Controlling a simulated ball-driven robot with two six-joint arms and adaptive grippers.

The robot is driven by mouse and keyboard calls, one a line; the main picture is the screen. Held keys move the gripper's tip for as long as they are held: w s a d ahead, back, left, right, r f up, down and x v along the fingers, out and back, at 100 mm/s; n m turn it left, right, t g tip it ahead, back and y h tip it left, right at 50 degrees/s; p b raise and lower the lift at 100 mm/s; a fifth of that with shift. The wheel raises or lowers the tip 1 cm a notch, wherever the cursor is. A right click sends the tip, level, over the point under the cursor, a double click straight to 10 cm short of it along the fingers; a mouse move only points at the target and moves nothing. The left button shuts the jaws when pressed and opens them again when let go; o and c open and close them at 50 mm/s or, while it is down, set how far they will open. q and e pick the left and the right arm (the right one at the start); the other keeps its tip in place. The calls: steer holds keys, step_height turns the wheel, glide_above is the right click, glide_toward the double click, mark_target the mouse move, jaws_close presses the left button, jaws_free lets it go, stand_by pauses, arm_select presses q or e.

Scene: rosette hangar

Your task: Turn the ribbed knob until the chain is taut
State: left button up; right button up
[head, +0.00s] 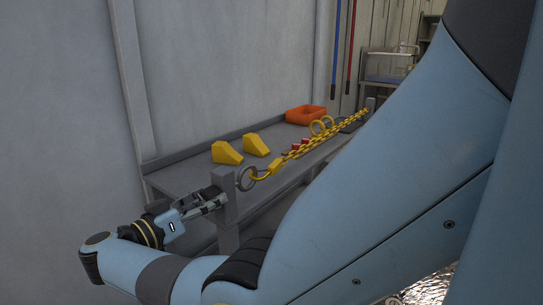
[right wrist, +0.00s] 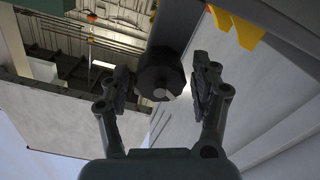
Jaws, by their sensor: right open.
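The dark ribbed knob (right wrist: 160,76) shows in the right wrist view, on the end of a grey beam or post. My right gripper (right wrist: 161,88) is open, one finger on each side of the knob, with a small gap at both sides. In the head view my right gripper (head: 210,201) points at the outer side of the grey post (head: 226,190) at the bench's near end; the knob is hidden there. The yellow chain (head: 320,140) runs from a hook and grey ring by this post to the bench's far end. It looks nearly straight; whether it is taut I cannot tell.
The grey bench (head: 190,178) stands along the wall. Two yellow wedges (head: 227,153) and an orange bin (head: 305,115) sit on it, with small red items near the chain. My right arm covers much of the right side. A shelf rack (head: 385,65) stands behind.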

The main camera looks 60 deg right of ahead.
steer(key=shift+r+n+p, duration=0.35)
steer(key=shift+n+p, duration=0.1)
steer(key=shift+n, duration=0.45)
steer(key=shift+f+n+p, duration=0.3)
steer(key=shift+n+p, duration=0.1)
steer(key=shift+n, duration=0.8)
steer(key=n+p, duration=0.1)
steer(key=n, duration=0.2)
steer(key=shift+r+n+p, duration=0.2)
steer(key=shift+n+p, duration=0.1)
steer(key=shift+p, duration=0.1)
steer(key=shift+n, duration=1)
steer(key=shift+f+n, duration=0.25)
steer(key=shift+n, duration=0.85)
arm_select(q)
steer(key=r, duration=0.5)
steer(key=shift+w, duration=0.4)
